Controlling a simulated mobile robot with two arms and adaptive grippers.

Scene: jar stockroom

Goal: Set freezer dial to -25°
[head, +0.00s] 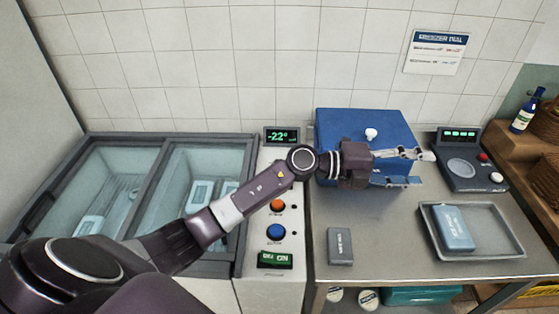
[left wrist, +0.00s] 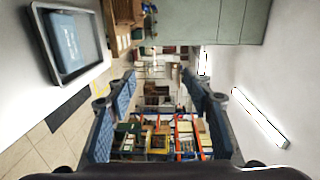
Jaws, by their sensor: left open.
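The freezer control panel (head: 287,258) stands right of the glass-topped freezer (head: 150,140). Its green display (head: 282,135) reads about -22°. The dial itself is not clearly visible; my left arm crosses the panel below the display and covers that part. An orange button (head: 277,205) and a blue button (head: 276,232) sit lower on the panel. My left gripper (head: 408,168) is open and empty, in front of the blue box, right of the panel and apart from it. Its open fingers also show in the left wrist view (left wrist: 160,88). My right gripper is not in view.
A blue box (head: 340,125) with a white knob stands on the steel counter (head: 375,220). A grey block (head: 340,246) lies near the front. A tray (head: 490,243) holding a blue pack (head: 455,228) and a dark scale-like device (head: 470,170) are at right. A sign (head: 436,52) hangs on the wall.

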